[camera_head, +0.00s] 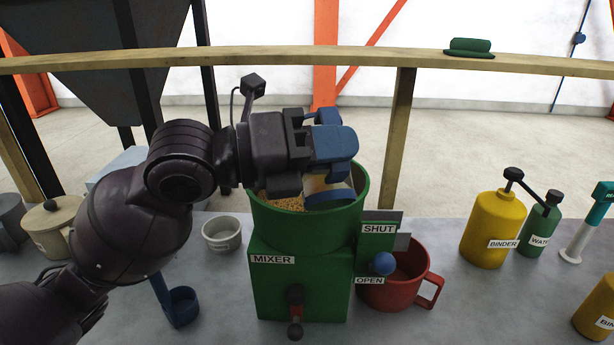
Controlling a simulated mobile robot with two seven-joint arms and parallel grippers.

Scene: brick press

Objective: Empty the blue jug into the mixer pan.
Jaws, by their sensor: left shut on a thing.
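The green mixer pan (310,232) stands on the green mixer body in the middle and holds some tan, grainy stuff (284,203). My left gripper (335,145) is directly above the pan, seen from behind and above, and is shut on the blue jug. Little of the blue jug (330,198) shows; a blue rounded part with a pale patch appears below the fingers, over the pan opening. The gripper hides the rest of it. I cannot tell its exact tilt or whether anything runs out. My right gripper is not in view.
A blue-knobbed lever (383,263) sits between the SHUT and OPEN labels. A red mug (406,285) stands right of the mixer; a white cup (222,234) and blue scoop (181,306) stand left. Yellow binder (487,235) and green water bottles (540,228) stand right. A wooden rail (400,57) runs behind.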

